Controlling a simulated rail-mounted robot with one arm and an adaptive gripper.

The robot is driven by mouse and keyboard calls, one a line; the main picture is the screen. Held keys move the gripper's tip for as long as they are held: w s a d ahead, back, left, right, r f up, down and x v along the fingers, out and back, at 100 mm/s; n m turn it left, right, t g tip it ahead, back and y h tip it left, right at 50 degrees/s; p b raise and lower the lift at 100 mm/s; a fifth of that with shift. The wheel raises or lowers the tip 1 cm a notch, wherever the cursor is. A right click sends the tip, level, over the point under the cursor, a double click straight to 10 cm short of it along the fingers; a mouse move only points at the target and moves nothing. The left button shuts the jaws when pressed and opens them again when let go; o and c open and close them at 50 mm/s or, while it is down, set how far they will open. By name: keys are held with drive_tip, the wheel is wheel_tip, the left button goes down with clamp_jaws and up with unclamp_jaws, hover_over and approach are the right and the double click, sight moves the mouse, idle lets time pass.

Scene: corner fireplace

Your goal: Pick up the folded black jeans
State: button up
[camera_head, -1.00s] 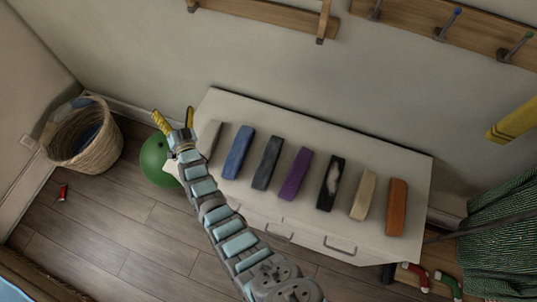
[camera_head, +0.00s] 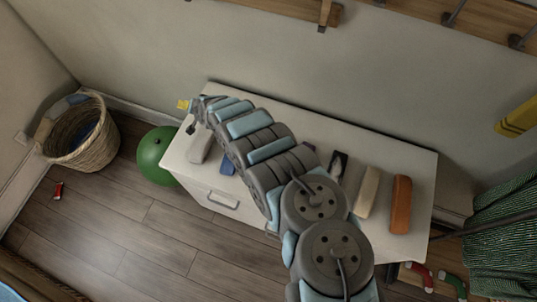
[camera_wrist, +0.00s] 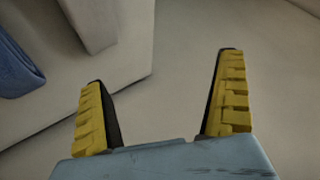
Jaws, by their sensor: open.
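A row of folded clothes lies on the white dresser (camera_head: 300,120). A black folded piece with a pale patch (camera_head: 338,165) shows partly behind my arm, right of the middle. A dark grey piece, seen earlier between the blue and purple ones, is now hidden by my arm. I cannot tell which of these two is the black jeans. My gripper (camera_wrist: 162,68) is open and empty, its yellow fingers spread. In the head view it is at the dresser's far left corner, away from both dark pieces. The wrist view shows neither of them.
Other folded pieces are light grey (camera_head: 200,148), blue (camera_head: 228,163), purple (camera_head: 308,147), beige (camera_head: 367,190) and orange (camera_head: 401,205). A green ball (camera_head: 155,156) and a wicker basket (camera_head: 92,145) stand left of the dresser. Wooden wall racks (camera_head: 265,12) hang above.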

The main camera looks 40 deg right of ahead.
drive_tip(key=s+d+m+g+y+b, duration=0.1)
drive_tip(key=s+d+g, duration=0.35)
drive_tip(key=s, duration=0.85)
drive_tip(key=s+d+m+g+b, duration=0.1)
drive_tip(key=s+d+g, duration=0.4)
drive_tip(key=s, duration=0.8)
drive_tip(key=shift+t, duration=0.55)
drive_tip(key=shift+s+d+f+b, duration=0.1)
drive_tip(key=shift+d+f+b, duration=0.15)
drive_tip(key=shift+f, duration=1.5)
drive_tip(key=shift+s+d+f+b, duration=0.1)
drive_tip(key=shift+f+b, duration=0.1)
drive_tip(key=shift+f, duration=1.6)
drive_tip(key=shift+s+d+f+b, duration=0.1)
drive_tip(key=shift+d+f+b, duration=0.15)
drive_tip(key=shift+f, duration=1.5)
drive_tip(key=shift+s+d+f, duration=0.1)
drive_tip(key=shift+s+f, duration=0.05)
drive_tip(key=shift+f, duration=0.75)
drive_tip(key=shift+s+f, duration=0.1)
drive_tip(key=shift+f, duration=2)
drive_tip(key=c, duration=1.2)
drive_tip(key=shift+r, duration=0.15)
drive_tip(key=shift+c, duration=0.2)
